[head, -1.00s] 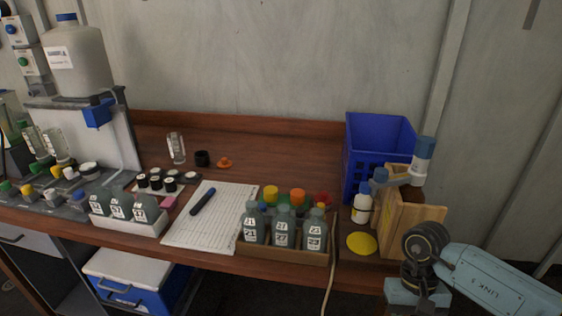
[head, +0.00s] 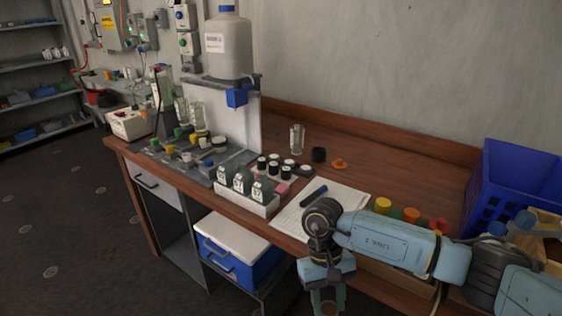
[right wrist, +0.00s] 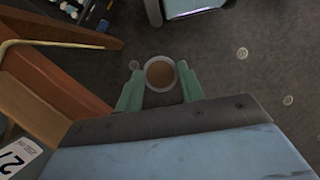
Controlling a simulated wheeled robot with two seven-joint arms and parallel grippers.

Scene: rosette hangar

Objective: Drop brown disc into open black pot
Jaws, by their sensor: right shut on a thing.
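In the right wrist view my right gripper (right wrist: 160,88) is shut on a round thing with a brown face and pale rim, the brown disc (right wrist: 160,73). It is held over the dark floor, in front of the bench. In the head view my right gripper (head: 328,300) points down at the lower edge, and the disc cannot be made out there. A black pot (head: 319,154) stands on the bench near the back; its top looks dark, apparently open. Several small black pots (head: 273,168) with mostly pale tops stand left of it. My left gripper is not in view.
An orange piece (head: 339,164) and a clear glass (head: 297,138) flank the black pot. A white box of labelled bottles (head: 248,200) lines the bench front. A blue crate (head: 505,185) stands right. A blue-and-white cooler (head: 232,250) sits below. My right arm hides part of the bench.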

